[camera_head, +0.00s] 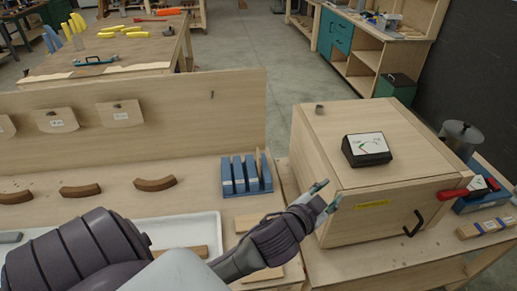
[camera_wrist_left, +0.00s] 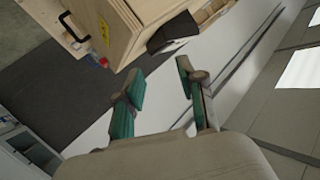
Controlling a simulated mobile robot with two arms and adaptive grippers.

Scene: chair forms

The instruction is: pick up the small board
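Several small flat wooden boards are in the head view, and I cannot tell which one is the task's small board. One light board (camera_head: 250,222) lies on the bench in front of the blue rack, partly behind my left arm. Another board (camera_head: 262,275) lies nearer, below my forearm. A wooden strip (camera_head: 190,252) lies in the white tray, partly covered by my arm. My left gripper (camera_head: 326,196) is over the front left edge of the wooden box, right of these boards. Its teal fingers (camera_wrist_left: 161,88) are apart, with nothing between them in the left wrist view. My right gripper is not seen.
The wooden box (camera_head: 315,160) carries a black device (camera_head: 366,150) and has a black handle. A blue slotted rack (camera_head: 230,178) stands left of it. Curved wooden pieces (camera_head: 155,184) lie further left, before an upright panel (camera_head: 190,130). A red-handled tool (camera_head: 455,194) is at right.

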